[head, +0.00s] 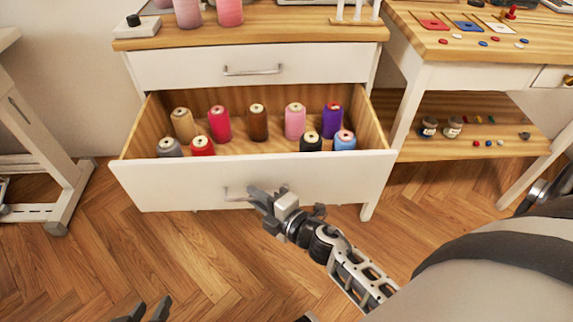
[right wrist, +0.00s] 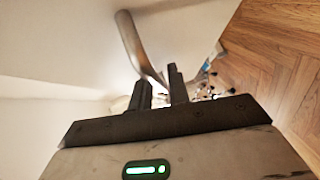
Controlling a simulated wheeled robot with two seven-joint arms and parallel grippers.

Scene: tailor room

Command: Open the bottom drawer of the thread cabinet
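The thread cabinet (head: 250,28) stands ahead of me, white with a wooden top. Its bottom drawer (head: 170,184) is pulled well out, with several thread spools (head: 257,122) standing inside. My right gripper (head: 264,197) is at the drawer's metal handle (head: 236,197) and covers the handle's right part. In the right wrist view the handle (right wrist: 138,45) runs down into the narrow gap between the fingers (right wrist: 161,88), which look closed around it. My left gripper (head: 147,312) shows only its two fingertips at the bottom edge, spread apart and empty.
The top drawer (head: 180,66) is shut. A work table (head: 460,72) with a lower shelf (head: 475,143) stands close on the right. A white stand (head: 45,160) is at the left. The wooden floor (head: 120,245) before the cabinet is clear.

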